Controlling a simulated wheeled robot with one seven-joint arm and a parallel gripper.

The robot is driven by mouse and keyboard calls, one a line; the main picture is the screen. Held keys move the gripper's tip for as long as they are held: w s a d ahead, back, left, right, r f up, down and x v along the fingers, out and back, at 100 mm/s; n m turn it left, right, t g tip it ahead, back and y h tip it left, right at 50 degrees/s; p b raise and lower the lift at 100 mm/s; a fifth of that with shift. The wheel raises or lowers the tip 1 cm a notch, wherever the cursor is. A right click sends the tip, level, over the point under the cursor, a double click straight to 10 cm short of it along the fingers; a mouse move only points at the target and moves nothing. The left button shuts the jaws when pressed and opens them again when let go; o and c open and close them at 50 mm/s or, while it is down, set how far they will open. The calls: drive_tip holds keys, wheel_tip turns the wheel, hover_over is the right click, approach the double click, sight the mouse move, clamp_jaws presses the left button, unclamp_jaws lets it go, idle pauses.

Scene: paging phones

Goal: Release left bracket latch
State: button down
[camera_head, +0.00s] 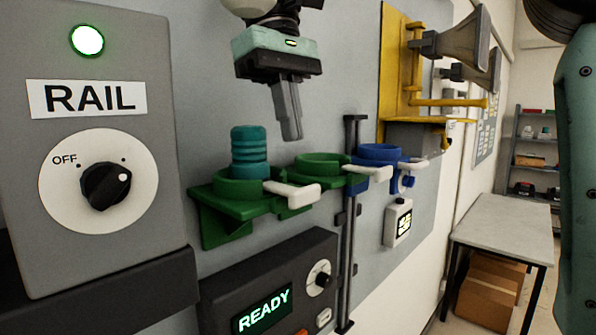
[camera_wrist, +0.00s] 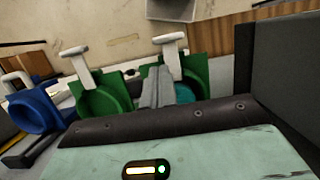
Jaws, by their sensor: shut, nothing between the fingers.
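The left green bracket (camera_head: 231,190) holds a ribbed teal cylinder (camera_head: 249,152), upright in its ring. Its latch is a white lever (camera_head: 291,190) reaching out at the front right. In the wrist view this white latch (camera_wrist: 169,45) is at the top middle and the teal cylinder (camera_wrist: 184,93) is partly hidden behind my fingers. My gripper (camera_head: 291,137) points down, shut and empty, above and a little right of the left bracket, apart from the latch. It also shows in the wrist view (camera_wrist: 157,83).
A second green bracket (camera_head: 322,161) and a blue bracket (camera_head: 380,152) with white levers sit to the right, near a dark vertical rail (camera_head: 350,235). A READY panel (camera_head: 265,295) is below. Yellow horn mount (camera_head: 398,60) stands upper right; a table (camera_head: 505,222) lies beyond.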

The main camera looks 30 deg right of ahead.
sight(316, 185)
drive_tip(key=shift+p+x, duration=0.6)
drive_tip(key=shift+x, duration=2.2)
drive_tip(key=shift+s, duration=0.1)
drive_tip(key=s, duration=0.2)
drive_tip(key=shift+s+d, duration=0.25)
drive_tip(key=shift+d, duration=0.15)
drive_tip(key=shift+w, duration=0.15)
drive_tip(key=shift+r, duration=0.1)
